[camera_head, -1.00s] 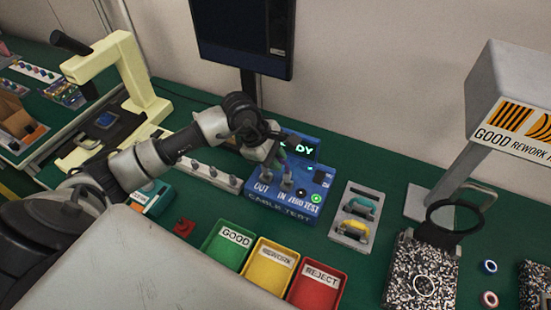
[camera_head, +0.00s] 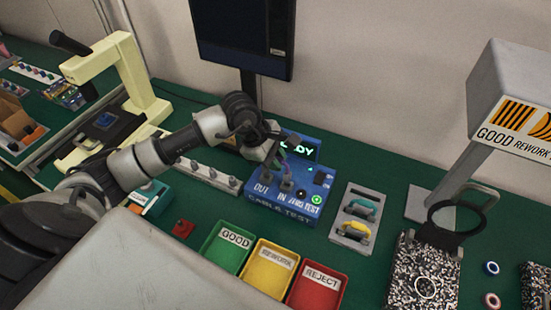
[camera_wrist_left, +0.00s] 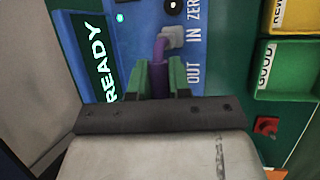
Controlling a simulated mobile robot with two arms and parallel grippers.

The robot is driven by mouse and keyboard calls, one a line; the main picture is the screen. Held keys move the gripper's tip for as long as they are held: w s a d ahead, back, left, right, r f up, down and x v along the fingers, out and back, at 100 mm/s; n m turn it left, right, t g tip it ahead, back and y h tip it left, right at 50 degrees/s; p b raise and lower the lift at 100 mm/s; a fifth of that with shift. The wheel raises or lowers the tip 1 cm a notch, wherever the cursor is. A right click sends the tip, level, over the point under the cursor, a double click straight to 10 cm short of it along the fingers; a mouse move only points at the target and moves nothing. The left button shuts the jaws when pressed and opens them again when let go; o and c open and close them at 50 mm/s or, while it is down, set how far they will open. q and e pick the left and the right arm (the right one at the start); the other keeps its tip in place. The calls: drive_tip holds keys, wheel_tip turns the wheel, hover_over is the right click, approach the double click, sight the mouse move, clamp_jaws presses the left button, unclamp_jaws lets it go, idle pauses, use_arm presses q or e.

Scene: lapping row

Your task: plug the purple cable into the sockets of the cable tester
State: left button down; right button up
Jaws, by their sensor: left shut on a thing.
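The blue cable tester (camera_head: 257,208) stands on the green bench, with a lit display (camera_wrist_left: 95,57) reading READY in the left wrist view. My left gripper (camera_head: 275,163) is over the tester's OUT and IN side. Its green fingers (camera_wrist_left: 161,80) are shut on the purple cable (camera_wrist_left: 158,48), which bends to a grey plug (camera_wrist_left: 173,37) at the IN label. Another grey plug end (camera_head: 270,172) shows near OUT in the head view. How deep either plug sits cannot be told. The fingers hide part of the cable. My right gripper is not in view.
Green (camera_head: 207,243), yellow (camera_head: 247,263) and red (camera_head: 300,288) bins stand in front of the tester. A grey holder (camera_head: 343,240) with teal and yellow cables is at its right. A white strip with knobs (camera_head: 210,176) lies left. A monitor (camera_head: 245,40) hangs behind.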

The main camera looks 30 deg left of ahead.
use_arm(q)
drive_tip(key=shift+b, duration=0.3)
idle(0.4)
drive_tip(key=shift+f+b, duration=1.2)
drive_tip(key=shift+f, duration=0.05)
drive_tip(key=c, duration=1)
unclamp_jaws()
drive_tip(key=b+v, duration=0.1)
drive_tip(key=v, duration=0.9)
drive_tip(key=shift+s+a+r, duration=0.1)
drive_tip(key=shift+a+r, duration=0.1)
drive_tip(key=shift+r, duration=0.15)
